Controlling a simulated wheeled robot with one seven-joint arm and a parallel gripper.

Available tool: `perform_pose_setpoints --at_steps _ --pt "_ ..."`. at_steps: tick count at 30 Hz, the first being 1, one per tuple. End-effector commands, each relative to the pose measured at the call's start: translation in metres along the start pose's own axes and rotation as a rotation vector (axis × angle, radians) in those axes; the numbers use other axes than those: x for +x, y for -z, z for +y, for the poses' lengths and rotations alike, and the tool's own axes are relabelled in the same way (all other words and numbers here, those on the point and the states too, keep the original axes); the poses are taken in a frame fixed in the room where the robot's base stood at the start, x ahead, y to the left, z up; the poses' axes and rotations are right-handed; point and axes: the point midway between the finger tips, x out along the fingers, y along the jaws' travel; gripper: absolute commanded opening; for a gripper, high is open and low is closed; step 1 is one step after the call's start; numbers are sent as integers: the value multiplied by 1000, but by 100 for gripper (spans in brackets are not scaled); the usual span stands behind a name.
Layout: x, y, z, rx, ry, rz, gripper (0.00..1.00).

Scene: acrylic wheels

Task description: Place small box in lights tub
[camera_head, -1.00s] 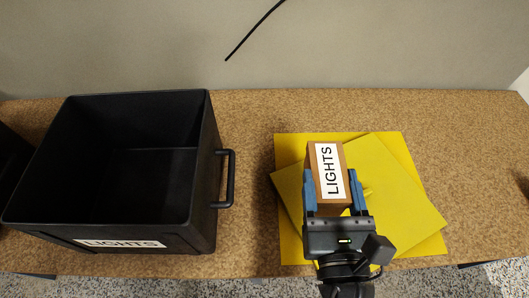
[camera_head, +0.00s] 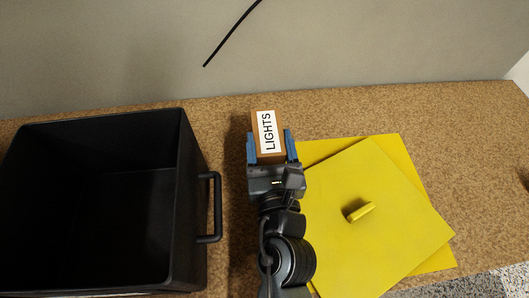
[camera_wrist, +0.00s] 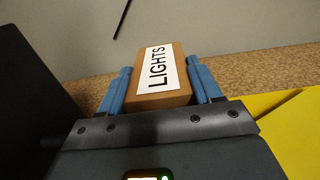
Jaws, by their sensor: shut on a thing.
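The small box (camera_head: 265,137) is brown with a white LIGHTS label on top. My gripper (camera_head: 270,150) is shut on it, with a blue finger on each side. The wrist view also shows the box (camera_wrist: 162,75) between the two blue fingers of my gripper (camera_wrist: 160,92). The lights tub (camera_head: 192,150) is a black, open, empty-looking tub at the left of the head view. Its front label is not visible now. The box is to the right of the tub, beyond its side handle (camera_head: 216,208), and appears raised above the table.
Yellow sheets (camera_head: 375,215) lie overlapped on the cork table (camera_head: 350,112) at the right, with a small yellow handle (camera_head: 361,212) on the upper one. A grey wall (camera_head: 380,45) with a black cable (camera_head: 232,32) stands behind. The tub's right wall and handle lie between box and tub interior.

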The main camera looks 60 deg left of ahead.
Motion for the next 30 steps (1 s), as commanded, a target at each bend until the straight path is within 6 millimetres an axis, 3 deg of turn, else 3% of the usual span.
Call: perform_pose_setpoints --at_steps 8,18,30 --pt "12 12 8 0 1 -2 26" --pt "11 48 7 0 1 -2 26" --pt "11 50 7 0 2 -2 26"
